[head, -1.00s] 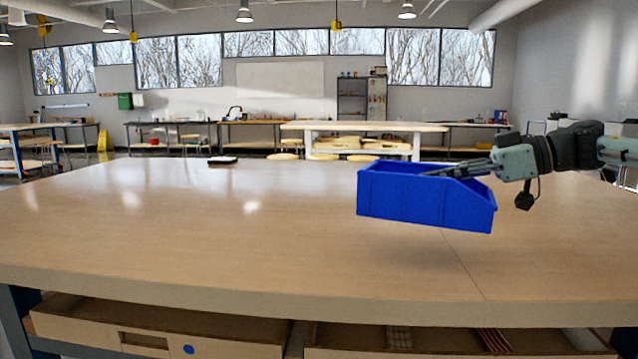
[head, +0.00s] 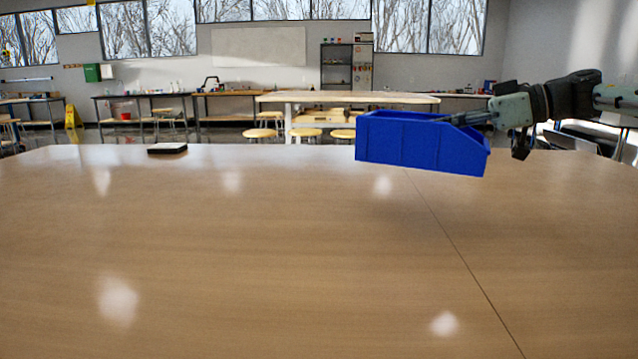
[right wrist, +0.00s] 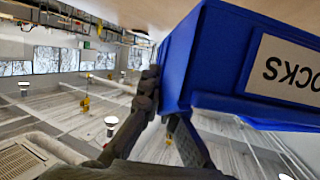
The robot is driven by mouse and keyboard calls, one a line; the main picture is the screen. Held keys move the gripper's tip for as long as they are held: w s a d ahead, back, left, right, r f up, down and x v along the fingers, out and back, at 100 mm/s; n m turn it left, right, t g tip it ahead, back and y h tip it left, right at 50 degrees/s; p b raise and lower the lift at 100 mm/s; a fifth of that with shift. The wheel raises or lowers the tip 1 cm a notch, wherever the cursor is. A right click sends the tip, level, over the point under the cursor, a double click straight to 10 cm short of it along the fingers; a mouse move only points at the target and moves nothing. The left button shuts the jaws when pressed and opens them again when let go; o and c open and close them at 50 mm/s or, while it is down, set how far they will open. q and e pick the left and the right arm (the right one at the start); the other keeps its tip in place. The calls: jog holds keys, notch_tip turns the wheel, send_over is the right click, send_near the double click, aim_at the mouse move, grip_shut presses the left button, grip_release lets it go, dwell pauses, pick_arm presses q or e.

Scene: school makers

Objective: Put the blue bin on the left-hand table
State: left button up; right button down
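The blue bin (head: 420,143) is held in the air above the near wooden table (head: 250,240), right of the middle in the head view. My right gripper (head: 462,119) comes in from the right and is shut on the bin's wall. In the right wrist view, the fingers (right wrist: 164,110) grip the blue bin (right wrist: 215,60), which has a white label with upside-down letters, partly cut off. The inside of the bin is hidden. My left gripper is not in view.
A small dark flat object (head: 168,148) lies at the table's far left edge. The rest of the tabletop is clear, with a seam at right. Beyond stand stools (head: 260,134), a pale table (head: 345,97) and workbenches along the back wall. A yellow floor sign (head: 73,117) stands far left.

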jog(key=w+a+f, duration=0.4)
jog(key=a, duration=0.1)
jog(key=w+a+f, duration=0.2)
jog(key=a, duration=0.1)
jog(key=shift+w+f+p, duration=0.1)
jog(key=shift+p, duration=0.2)
jog(key=shift+w+a+f, duration=0.1)
jog(key=shift+w+a, duration=0.05)
jog(key=shift+f, duration=0.2)
notch_tip(320, 180, down, 3)
jog(key=shift+f, duration=0.1)
jog(key=shift+w+f, duration=0.1)
jog(key=shift+f, duration=0.15)
jog(key=c, duration=2.3)
grip_release()
jog(key=shift+f, duration=0.15)
jog(key=o, duration=0.5)
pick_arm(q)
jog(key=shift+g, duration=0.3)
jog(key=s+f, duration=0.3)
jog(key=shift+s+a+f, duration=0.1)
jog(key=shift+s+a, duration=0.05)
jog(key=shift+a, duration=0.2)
pick_arm(e)
jog(key=shift+o, duration=0.4)
